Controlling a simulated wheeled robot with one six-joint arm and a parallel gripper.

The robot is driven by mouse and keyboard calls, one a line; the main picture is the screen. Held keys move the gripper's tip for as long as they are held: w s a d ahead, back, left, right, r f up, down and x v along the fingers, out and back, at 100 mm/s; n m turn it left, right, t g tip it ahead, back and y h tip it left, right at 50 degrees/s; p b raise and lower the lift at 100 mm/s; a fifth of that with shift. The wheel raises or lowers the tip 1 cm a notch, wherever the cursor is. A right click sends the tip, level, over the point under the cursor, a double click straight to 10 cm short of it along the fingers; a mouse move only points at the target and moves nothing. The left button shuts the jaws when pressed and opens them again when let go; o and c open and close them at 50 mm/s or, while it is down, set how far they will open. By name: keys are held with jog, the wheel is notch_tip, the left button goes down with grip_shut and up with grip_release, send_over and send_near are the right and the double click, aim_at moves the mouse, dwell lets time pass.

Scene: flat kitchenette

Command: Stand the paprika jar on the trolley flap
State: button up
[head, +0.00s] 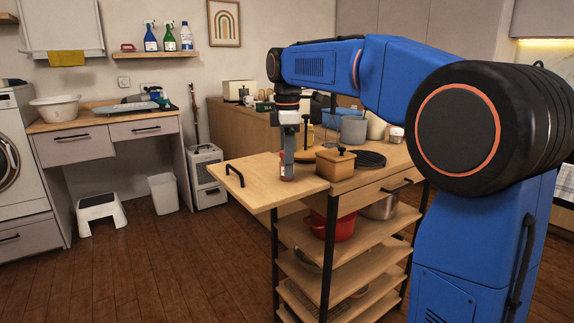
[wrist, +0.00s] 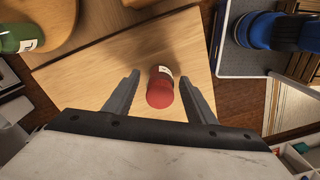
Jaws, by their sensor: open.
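The paprika jar (head: 287,169) is small and red. It stands upright on the trolley flap (head: 232,190), the raised pale wooden leaf with a black handle, near the trolley's top. In the wrist view the jar (wrist: 160,88) shows its red lid and a dark and white label, with the flap (wrist: 95,75) beneath it. My gripper (head: 287,150) is open, pointing down at the jar. In the wrist view the gripper's fingers (wrist: 160,92) are on either side of the jar, with visible gaps; the jar is nearer the right finger.
A green jar (wrist: 18,38) shows at the wrist view's left edge. The flap's left part is clear.

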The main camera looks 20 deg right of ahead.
notch_tip(320, 180, up, 11)
jog(key=shift+r, duration=0.15)
dwell(0.4)
jog(key=s+d+f+m+t, duration=0.2)
jog(key=s+f+m, duration=0.6)
jog(key=s+f, duration=0.8)
jog(key=s+d+f+m+t, duration=0.2)
jog(key=s+d+f+m, duration=0.3)
jog(key=s+f, duration=1.1)
jog(key=s+m, duration=0.1)
jog(key=m, duration=0.2)
jog(key=shift+s+t, duration=0.2)
jog(key=shift+t, duration=0.2)
